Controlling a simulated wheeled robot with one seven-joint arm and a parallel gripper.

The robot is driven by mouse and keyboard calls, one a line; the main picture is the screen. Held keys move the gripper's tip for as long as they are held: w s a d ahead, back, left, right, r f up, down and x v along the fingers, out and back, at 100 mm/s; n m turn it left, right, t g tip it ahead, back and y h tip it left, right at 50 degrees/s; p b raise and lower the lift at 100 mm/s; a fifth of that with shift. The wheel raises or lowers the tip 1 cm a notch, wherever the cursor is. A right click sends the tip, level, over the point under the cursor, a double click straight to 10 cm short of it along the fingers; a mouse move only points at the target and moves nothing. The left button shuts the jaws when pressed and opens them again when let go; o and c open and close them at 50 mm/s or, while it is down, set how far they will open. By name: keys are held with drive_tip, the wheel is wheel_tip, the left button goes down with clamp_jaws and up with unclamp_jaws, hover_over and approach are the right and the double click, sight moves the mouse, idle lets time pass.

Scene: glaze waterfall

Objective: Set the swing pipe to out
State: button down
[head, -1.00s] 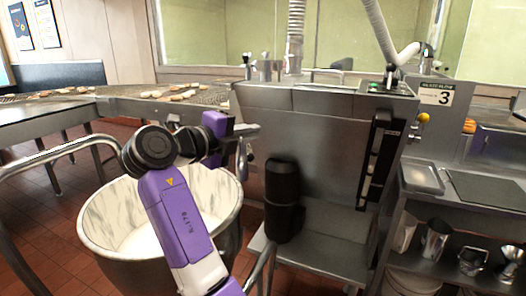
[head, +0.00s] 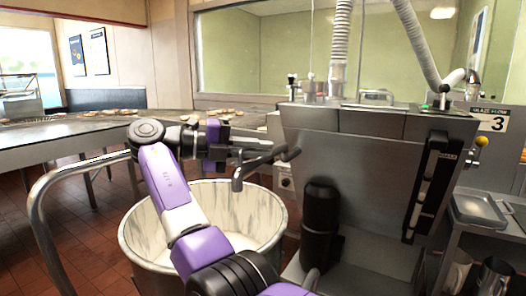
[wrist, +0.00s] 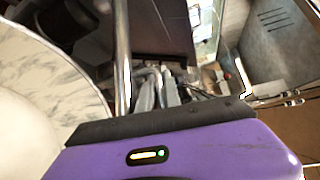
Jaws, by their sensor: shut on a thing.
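The swing pipe (head: 262,160) is a grey metal pipe. In the head view it reaches left from the upper left side of the steel machine (head: 345,150), and its bent-down spout hangs over the large white-lined round bucket (head: 140,238). My gripper (head: 258,145) is at the pipe, level with its upper run, and is shut on it; the exact contact is hard to see. In the wrist view the gripper fingers (wrist: 165,90) are close together beside an upright metal tube (wrist: 122,55). The bucket rim (wrist: 60,55) shows at left there.
A bent metal rail (head: 45,215) stands at front left. A black cylinder (head: 320,220) is fixed to the machine front. A long table with doughnuts (head: 60,140) runs behind. A shelf with a tray (head: 475,210) stands at right.

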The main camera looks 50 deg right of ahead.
drive_tip(key=shift+w, duration=0.2)
drive_tip(key=shift+d, duration=0.1)
drive_tip(key=c, duration=1.8)
unclamp_jaws()
